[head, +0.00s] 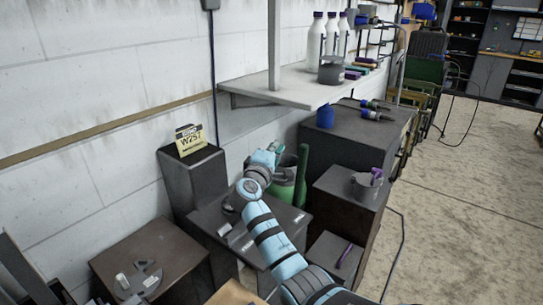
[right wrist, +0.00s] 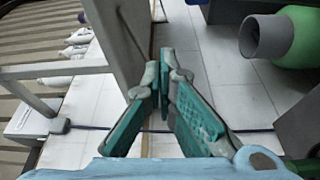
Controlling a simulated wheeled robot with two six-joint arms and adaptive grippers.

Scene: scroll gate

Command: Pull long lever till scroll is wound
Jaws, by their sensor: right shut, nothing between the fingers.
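I cannot make out a long lever or a scroll in either view. My right arm reaches up from the bottom of the head view, and its gripper (head: 275,148) is in front of a dark green bin beside the wall. The right wrist view shows its teal fingers (right wrist: 163,80) shut, with nothing between them. A grey post or bracket crosses just beyond the fingers there; I cannot tell whether they touch it. My left gripper is not in view.
A white shelf (head: 290,84) with several white bottles juts from the wall above the gripper. Dark boxes stand around the arm: one with a yellow W257 card (head: 190,140), one with a purple-handled mug (head: 367,182). Open concrete floor (head: 460,200) lies to the right.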

